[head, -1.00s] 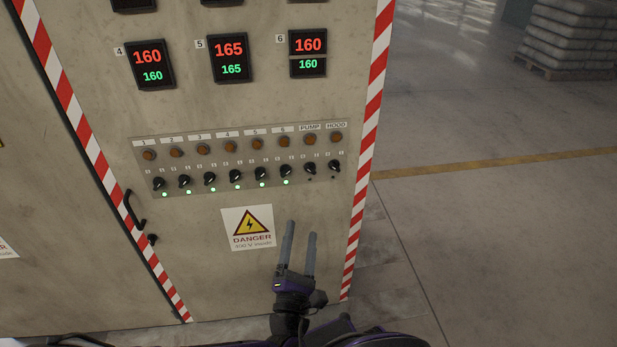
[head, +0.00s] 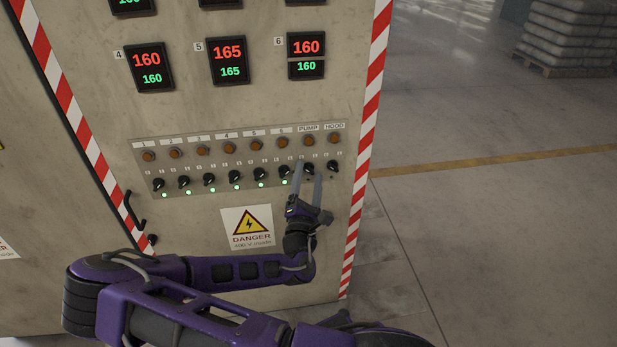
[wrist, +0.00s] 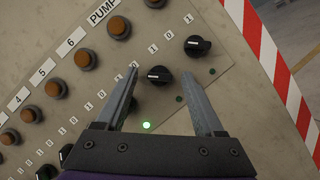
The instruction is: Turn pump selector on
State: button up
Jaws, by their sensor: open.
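The pump selector is a black knob (head: 309,168) below the amber button under the PUMP label, seventh in the row. In the wrist view the pump selector (wrist: 159,75) sits between my finger ends, its pale mark on the picture's left side. Its small lamp (wrist: 180,98) is dark. My gripper (head: 310,167) is open, one finger on each side of the knob; it also shows in the wrist view (wrist: 160,77). I cannot tell whether either finger touches the knob.
The HOOD knob (wrist: 197,45) is close beside the right finger, its lamp dark. The selector row to the left has lit green lamps, one (wrist: 146,125) showing between my fingers. A danger sign (head: 247,227) is below the panel. Open floor (head: 480,240) lies right.

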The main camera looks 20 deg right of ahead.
grip_shut()
dwell(0.3)
jog(key=shift+m, duration=0.3)
jog(key=m+g, duration=0.1)
jog(key=m+p, duration=0.1)
jog(key=m, duration=0.1)
jog(key=m+g, duration=0.1)
jog(key=m, duration=0.1)
jog(key=shift+a+r+g, duration=0.1)
jog(key=shift+r+g, duration=0.15)
jog(key=shift+g, duration=0.05)
jog(key=m+p, duration=0.1)
jog(key=m, duration=0.1)
jog(key=m+g+p, duration=0.1)
jog(key=m, duration=0.1)
jog(key=shift+r+m+g, duration=0.2)
jog(key=shift+m+g, duration=0.1)
jog(key=m+y+p, duration=0.1)
jog(key=m, duration=0.2)
jog(key=shift+r+m+g+p, duration=0.1)
jog(key=shift+m+g+p, duration=0.3)
jog(key=shift+m+y, duration=1)
jog(key=shift+m, duration=0.4)
